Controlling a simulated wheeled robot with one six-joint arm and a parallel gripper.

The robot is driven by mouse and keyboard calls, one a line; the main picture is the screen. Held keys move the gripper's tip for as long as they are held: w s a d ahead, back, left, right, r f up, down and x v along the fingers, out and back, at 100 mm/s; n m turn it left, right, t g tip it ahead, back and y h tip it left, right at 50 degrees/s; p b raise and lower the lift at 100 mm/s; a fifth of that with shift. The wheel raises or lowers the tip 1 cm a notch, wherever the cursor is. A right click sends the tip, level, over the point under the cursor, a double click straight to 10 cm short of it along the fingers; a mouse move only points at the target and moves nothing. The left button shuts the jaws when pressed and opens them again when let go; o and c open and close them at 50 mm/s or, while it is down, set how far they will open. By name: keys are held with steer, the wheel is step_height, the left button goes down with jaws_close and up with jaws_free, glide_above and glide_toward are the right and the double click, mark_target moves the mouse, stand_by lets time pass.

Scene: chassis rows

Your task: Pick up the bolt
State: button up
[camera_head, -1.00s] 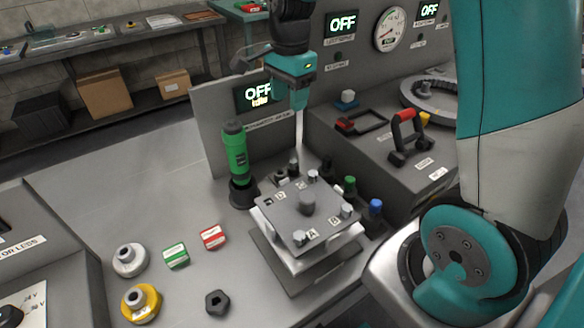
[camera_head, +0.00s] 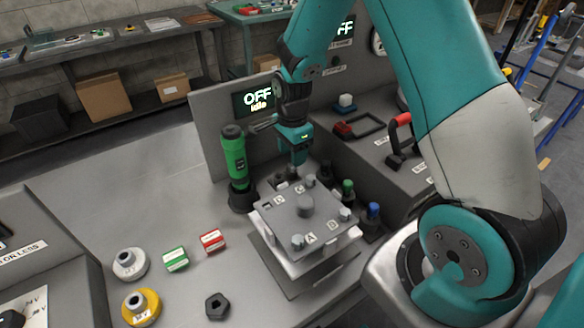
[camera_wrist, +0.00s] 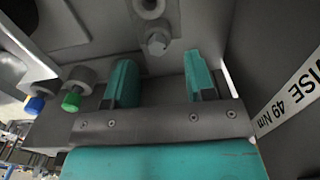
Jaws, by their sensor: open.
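A grey hex-headed bolt (camera_wrist: 157,42) shows in the wrist view, ahead of and between my two teal fingers. My gripper (camera_wrist: 162,84) is open, with nothing between the fingertips. In the head view my gripper (camera_head: 296,165) points down just behind the far edge of the square fixture plate (camera_head: 280,222). More bolt heads stand on the plate's corners, one at the right (camera_head: 345,213) and one at the front (camera_head: 297,241). The head view does not show clearly which bolt lies under the fingers, and the fingertips are partly hidden there.
A green screwdriver-like tool (camera_head: 235,157) stands left of the gripper. Green-topped (camera_head: 347,187) and blue-topped (camera_head: 373,210) sockets stand right of the plate. A panel reading OFF (camera_head: 258,98) rises behind. A console with a red handle (camera_head: 404,120) is at right.

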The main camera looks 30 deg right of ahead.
mark_target(292, 171)
step_height(292, 171, down, 3)
steer(key=shift+s+f, duration=0.1)
steer(key=shift+f, duration=0.1)
steer(key=shift+c, duration=0.5)
steer(key=c, duration=0.8)
